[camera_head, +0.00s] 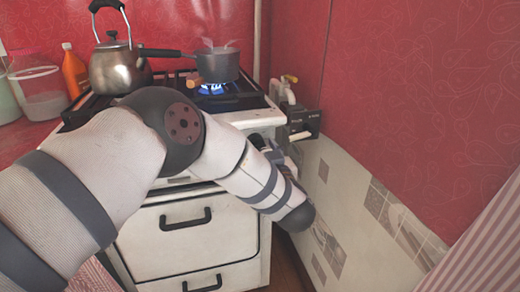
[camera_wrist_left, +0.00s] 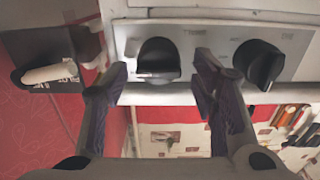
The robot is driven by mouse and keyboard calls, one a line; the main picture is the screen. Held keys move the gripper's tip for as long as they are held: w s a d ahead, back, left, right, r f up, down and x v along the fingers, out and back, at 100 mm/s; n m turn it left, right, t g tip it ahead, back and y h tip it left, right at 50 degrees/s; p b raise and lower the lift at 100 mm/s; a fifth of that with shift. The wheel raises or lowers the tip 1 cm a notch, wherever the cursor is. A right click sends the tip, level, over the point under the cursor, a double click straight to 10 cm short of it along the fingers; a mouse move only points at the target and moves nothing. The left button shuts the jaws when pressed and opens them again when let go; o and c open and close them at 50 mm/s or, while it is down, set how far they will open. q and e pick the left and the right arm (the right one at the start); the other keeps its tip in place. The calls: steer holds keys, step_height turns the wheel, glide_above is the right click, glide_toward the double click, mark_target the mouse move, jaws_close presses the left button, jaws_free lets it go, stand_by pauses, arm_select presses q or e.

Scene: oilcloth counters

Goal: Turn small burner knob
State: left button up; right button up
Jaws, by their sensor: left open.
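In the left wrist view, a black knob (camera_wrist_left: 157,56) sits on the light stove control panel (camera_wrist_left: 210,42). A second black knob (camera_wrist_left: 260,62) is to its right. No marking tells me which one is the small burner knob. My left gripper (camera_wrist_left: 160,66) is open, its fingers at either side of the first knob in the picture; I cannot tell whether they touch it. In the head view, my left arm hides the knobs and most of the gripper in front of the white stove (camera_head: 205,240). My right gripper is not in view.
A saucepan (camera_head: 217,66) stands over a lit blue flame (camera_head: 211,89). A kettle (camera_head: 118,68) is on the stove's left. An orange bottle (camera_head: 74,72) stands beside the stove. A dark wall-mounted box (camera_head: 304,123) is close by at the right wall.

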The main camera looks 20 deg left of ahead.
arm_select(q)
steer(key=shift+w+a, duration=0.1)
steer(key=shift+w, duration=0.1)
steer(key=c, duration=1.1)
steer(key=shift+c, duration=0.2)
steer(key=n+p, duration=0.1)
steer(key=n, duration=0.3)
steer(key=shift+s+r+n, duration=0.1)
steer(key=shift+n, duration=0.3)
steer(key=n+p, duration=0.1)
steer(key=n, duration=0.3)
steer(key=shift+a+n, duration=0.1)
steer(key=shift+n, duration=0.2)
steer(key=shift+f+n+p, duration=0.15)
steer(key=shift+n+p, duration=0.05)
steer(key=shift+n, duration=1.9)
steer(key=shift+f+n+p, duration=0.15)
steer(key=shift+n, duration=1.95)
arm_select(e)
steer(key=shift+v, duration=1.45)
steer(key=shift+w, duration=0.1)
